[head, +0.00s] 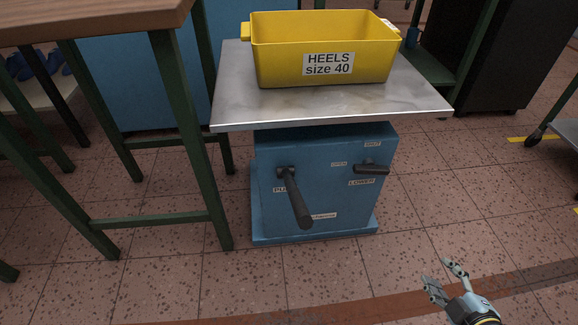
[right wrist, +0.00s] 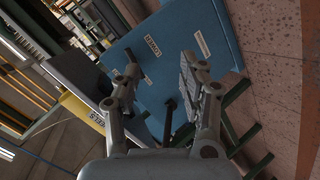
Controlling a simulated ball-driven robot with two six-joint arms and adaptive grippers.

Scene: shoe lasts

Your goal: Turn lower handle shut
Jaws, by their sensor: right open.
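The lower handle (head: 371,169) is a short dark bar on the front of the blue lift cabinet (head: 322,195), at its upper right. It lies roughly level, with the OPEN label (head: 339,163) to its left, the SHUT label (head: 373,144) above and the LOWER label (head: 361,182) below. My right gripper (head: 441,274) is open and empty, to the lower right of the cabinet and well apart from the handle. In the right wrist view its fingers (right wrist: 161,72) point towards the cabinet face, and the handle (right wrist: 130,70) shows near the left fingertip. My left gripper is out of view.
A long dark pump lever (head: 297,202) juts out from the cabinet's left side. A yellow bin (head: 270,65) labelled HEELS size 40 stands on the metal top (head: 420,98). A green-legged table (head: 180,120) stands at left.

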